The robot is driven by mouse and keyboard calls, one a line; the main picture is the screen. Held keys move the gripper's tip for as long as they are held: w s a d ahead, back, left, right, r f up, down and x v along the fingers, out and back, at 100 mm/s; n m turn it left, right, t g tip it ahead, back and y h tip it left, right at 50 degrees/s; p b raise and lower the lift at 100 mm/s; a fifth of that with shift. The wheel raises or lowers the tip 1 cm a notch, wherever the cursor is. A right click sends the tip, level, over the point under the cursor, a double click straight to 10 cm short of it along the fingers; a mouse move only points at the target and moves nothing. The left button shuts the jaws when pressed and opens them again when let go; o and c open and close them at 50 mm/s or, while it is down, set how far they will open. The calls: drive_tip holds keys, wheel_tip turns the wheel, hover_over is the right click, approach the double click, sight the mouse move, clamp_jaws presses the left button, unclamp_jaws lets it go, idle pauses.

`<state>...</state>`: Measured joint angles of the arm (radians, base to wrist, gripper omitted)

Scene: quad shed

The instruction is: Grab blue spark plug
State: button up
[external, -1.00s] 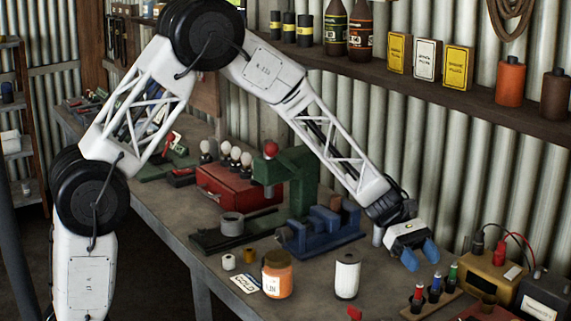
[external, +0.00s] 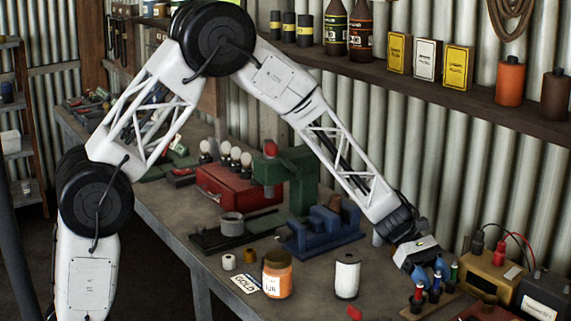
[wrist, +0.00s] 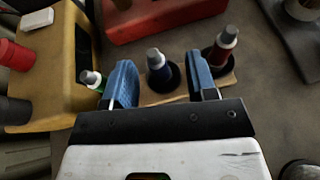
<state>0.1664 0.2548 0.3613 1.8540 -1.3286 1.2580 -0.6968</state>
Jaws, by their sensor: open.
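The blue spark plug (wrist: 158,66) stands upright in a dark round holder on a wooden strip (wrist: 178,97). In the wrist view it sits between the two blue fingers of my open gripper (wrist: 162,82), apart from both. A green spark plug (wrist: 92,80) stands just outside the left finger and a red spark plug (wrist: 222,48) just outside the right finger. In the external view my gripper (external: 432,273) is at the row of plugs; the red plug (external: 417,293) shows in front and the blue one (external: 435,288) is partly covered by the fingers.
A yellow box (external: 492,272) with red and black terminals stands close behind the plugs, with a dark box (external: 545,297) beside it. A white cylinder (external: 347,276) and an orange jar (external: 277,275) stand to the left. A red object (wrist: 160,14) lies beyond the strip.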

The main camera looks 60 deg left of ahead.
drive_tip(key=shift+c, duration=0.4)
clamp_jaws()
drive_tip(key=shift+r, duration=0.15)
wheel_tip(320, 180, up, 10)
idle(0.8)
idle(0.6)
